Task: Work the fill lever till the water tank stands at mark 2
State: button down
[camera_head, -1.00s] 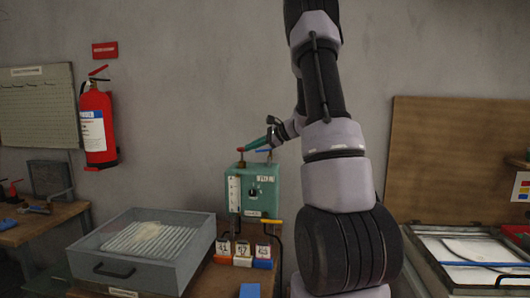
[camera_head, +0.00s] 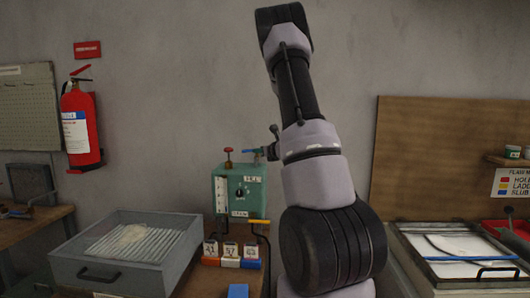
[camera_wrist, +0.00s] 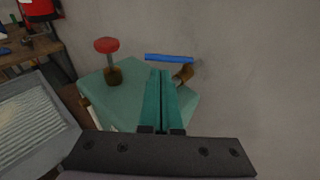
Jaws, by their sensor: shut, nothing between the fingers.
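The teal tank unit (camera_head: 240,197) stands on the bench against the wall. A pale gauge strip (camera_head: 221,194) runs up its front left; its level and marks are too small to read. On top are a red knob on a stem (camera_head: 228,150) and a blue-handled lever (camera_head: 252,151). The wrist view shows the red knob (camera_wrist: 106,45) at left and the blue lever (camera_wrist: 169,57) at right, on a brass fitting. My gripper (camera_wrist: 161,73) has its teal fingers shut and empty, tips just short of the blue lever; contact cannot be told.
A grey tray with a ribbed white insert (camera_head: 95,268) stands left of the unit. Several small labelled blocks (camera_head: 230,262) sit in front of it. A fire extinguisher (camera_head: 80,128) hangs on the wall at left. A board (camera_head: 430,160) stands at right.

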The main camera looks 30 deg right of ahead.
aim_at(248, 151)
jog(key=shift+x, duration=2.75)
jog(key=shift+w+a+f, duration=0.1)
jog(key=shift+w+a, duration=0.05)
jog(key=shift+w, duration=0.35)
